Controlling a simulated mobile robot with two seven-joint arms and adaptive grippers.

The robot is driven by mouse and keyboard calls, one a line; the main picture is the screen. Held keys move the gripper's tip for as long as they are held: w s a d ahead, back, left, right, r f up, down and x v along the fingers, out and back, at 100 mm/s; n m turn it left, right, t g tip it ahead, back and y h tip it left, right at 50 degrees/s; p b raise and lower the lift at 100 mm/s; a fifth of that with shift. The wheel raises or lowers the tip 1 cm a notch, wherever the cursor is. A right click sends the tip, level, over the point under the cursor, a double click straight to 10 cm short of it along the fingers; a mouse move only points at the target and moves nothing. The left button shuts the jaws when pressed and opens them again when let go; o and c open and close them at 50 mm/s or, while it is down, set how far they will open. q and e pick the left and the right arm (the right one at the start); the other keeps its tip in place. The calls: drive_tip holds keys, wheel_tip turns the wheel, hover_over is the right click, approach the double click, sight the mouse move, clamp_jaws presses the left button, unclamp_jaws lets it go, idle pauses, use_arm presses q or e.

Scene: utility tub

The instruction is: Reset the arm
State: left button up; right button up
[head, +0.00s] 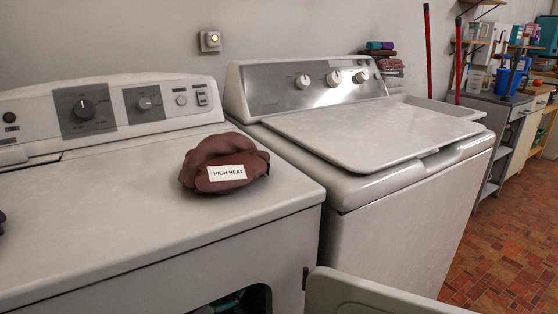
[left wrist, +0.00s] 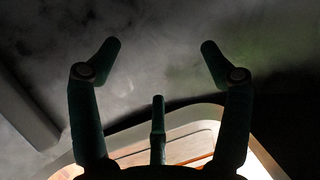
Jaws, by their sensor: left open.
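My left gripper (left wrist: 160,50) shows in the left wrist view with its fingers spread wide and nothing between them. Behind it is a dim, mottled grey surface. A pale curved frame (left wrist: 205,115) with a lit tan area inside lies below and behind the fingers; I cannot tell what it belongs to. Neither gripper shows in the head view, so where the left one is relative to the machines is unclear.
A dryer (head: 90,235) with a dark front opening stands at left, a brown bundle (head: 222,150) labelled "HIGH HEAT" on top. An open door panel (head: 370,296) juts out at bottom. A closed-lid washer (head: 400,215) stands beside it. Tiled floor (head: 500,260) is clear at right.

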use_arm(q)
drive_tip(key=s+a+f+n+y, duration=0.4)
drive_tip(key=a+f+n+y, duration=0.55)
drive_tip(key=n+y, duration=0.55)
drive_tip(key=s+f+n+g+h, duration=0.2)
drive_tip(key=s+f+n+g, duration=0.4)
drive_tip(key=f, duration=0.3)
drive_tip(key=s+d+f+n+g+h+p, duration=0.1)
drive_tip(key=s+f+g+p, duration=0.1)
drive_tip(key=s+f+g, duration=0.5)
drive_tip(key=s+f+p, duration=0.1)
drive_tip(key=s+f, duration=0.4)
drive_tip(key=s, duration=0.6)
drive_tip(key=s+a+f+g+p, duration=0.1)
drive_tip(key=s+a+g+p, duration=0.1)
drive_tip(key=s+p, duration=1.6)
drive_tip(key=a+p, duration=0.1)
drive_tip(key=p, duration=0.2)
drive_tip(key=shift+s+p, duration=0.15)
drive_tip(key=shift+p, duration=0.15)
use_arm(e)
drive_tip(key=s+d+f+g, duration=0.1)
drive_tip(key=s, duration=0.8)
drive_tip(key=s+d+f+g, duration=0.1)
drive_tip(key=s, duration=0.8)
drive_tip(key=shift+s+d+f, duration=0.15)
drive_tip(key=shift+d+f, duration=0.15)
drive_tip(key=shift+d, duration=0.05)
